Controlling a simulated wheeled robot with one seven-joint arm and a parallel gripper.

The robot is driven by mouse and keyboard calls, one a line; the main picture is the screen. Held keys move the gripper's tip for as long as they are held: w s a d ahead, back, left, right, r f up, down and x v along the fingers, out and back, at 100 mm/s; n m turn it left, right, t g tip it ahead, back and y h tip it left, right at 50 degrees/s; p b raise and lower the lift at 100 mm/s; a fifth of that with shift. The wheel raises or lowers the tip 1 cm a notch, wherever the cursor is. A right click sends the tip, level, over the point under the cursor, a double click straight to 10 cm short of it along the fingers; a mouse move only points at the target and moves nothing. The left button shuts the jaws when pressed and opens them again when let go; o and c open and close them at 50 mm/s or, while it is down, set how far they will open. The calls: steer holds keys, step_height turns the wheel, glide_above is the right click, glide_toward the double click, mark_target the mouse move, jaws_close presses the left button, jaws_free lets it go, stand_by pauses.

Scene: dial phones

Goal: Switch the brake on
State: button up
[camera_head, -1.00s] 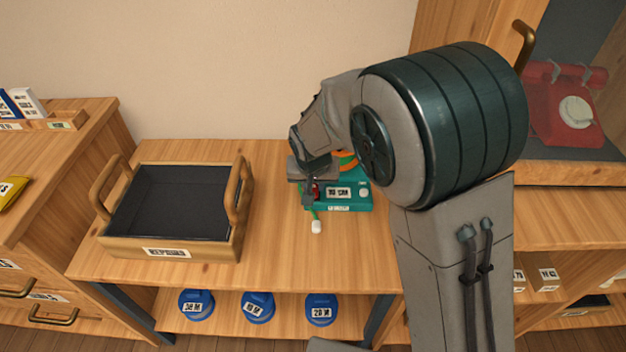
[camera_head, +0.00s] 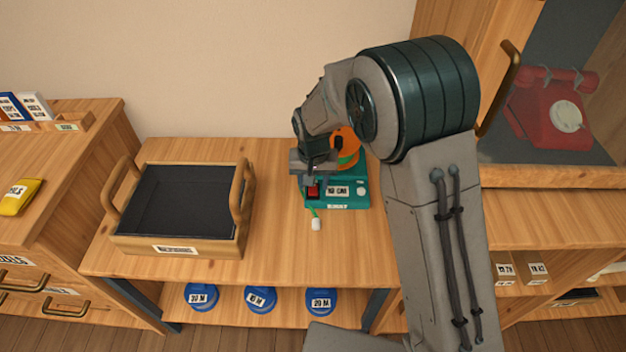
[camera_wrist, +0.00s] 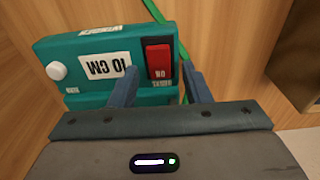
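A teal winder box (camera_head: 350,197) stands on the wooden table, with an orange and green spool (camera_head: 347,147) behind it. Its red rocker switch (camera_wrist: 159,61) shows upside down in the wrist view, with "ON" lettering on its near half; the small word below is hard to read. The box also has a "10 CM" label (camera_wrist: 103,67) and a round white button (camera_wrist: 57,71). My gripper (camera_wrist: 160,86) is open and empty, its two blue-grey fingers apart, one on each side of the switch's near end. Whether the fingers touch the box is unclear.
A dark-lined wooden tray (camera_head: 178,249) stands to the left. Blue spools (camera_head: 261,299) sit on the shelf below. A red telephone (camera_head: 550,115) is behind glass at the right.

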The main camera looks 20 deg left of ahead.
mark_target(313, 191)
step_height(313, 191, up, 14)
steer(key=s+p, duration=0.1)
steer(key=shift+s+d+p, duration=0.15)
steer(key=shift+d+p, duration=0.05)
steer(key=shift+p, duration=0.2)
steer(key=shift+f, duration=0.15)
stand_by(0.3)
